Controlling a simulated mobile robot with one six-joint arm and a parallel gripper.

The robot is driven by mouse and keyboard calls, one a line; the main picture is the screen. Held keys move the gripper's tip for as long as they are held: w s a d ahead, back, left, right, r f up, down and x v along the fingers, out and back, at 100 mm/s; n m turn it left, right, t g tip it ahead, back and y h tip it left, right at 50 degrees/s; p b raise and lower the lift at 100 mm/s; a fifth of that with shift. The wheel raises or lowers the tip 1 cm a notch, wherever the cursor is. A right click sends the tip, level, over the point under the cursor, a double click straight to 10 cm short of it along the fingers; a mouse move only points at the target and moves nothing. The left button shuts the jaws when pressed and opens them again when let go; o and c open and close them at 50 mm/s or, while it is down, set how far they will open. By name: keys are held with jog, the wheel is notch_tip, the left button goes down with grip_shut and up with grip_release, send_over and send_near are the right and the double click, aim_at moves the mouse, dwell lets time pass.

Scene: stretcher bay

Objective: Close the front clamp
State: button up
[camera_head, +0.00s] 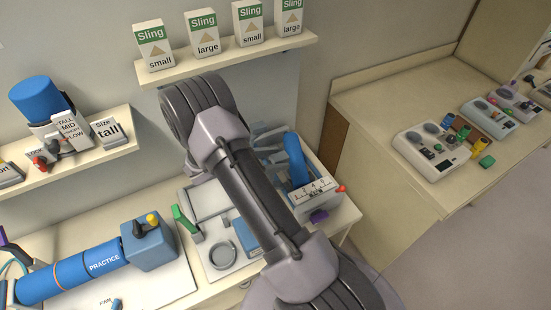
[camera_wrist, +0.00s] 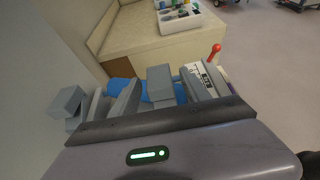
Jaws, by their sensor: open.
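A clamp-like fixture with a blue curved piece (camera_head: 295,160), a white scale plate (camera_head: 314,197) and a red-tipped lever (camera_head: 342,188) stands at the right end of the bench, partly hidden behind my arm. Which part is the front clamp I cannot tell for sure. In the wrist view the blue piece (camera_wrist: 122,88), the scale plate (camera_wrist: 204,80) and the red-knobbed lever (camera_wrist: 215,52) show beyond my gripper (camera_wrist: 157,88). The lever sticks up there. My gripper is open, close to the fixture, with a grey block (camera_wrist: 160,78) in line with its gap. Contact is unclear.
A blue practice limb (camera_head: 80,275) lies on the bench at left. A green lever (camera_head: 186,223) and a purple part (camera_head: 319,216) are near the fixture. A shelf (camera_head: 230,57) of sling boxes hangs above. A side counter (camera_head: 385,95) with control boxes stands right.

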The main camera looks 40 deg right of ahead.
grip_shut()
dwell(1.3)
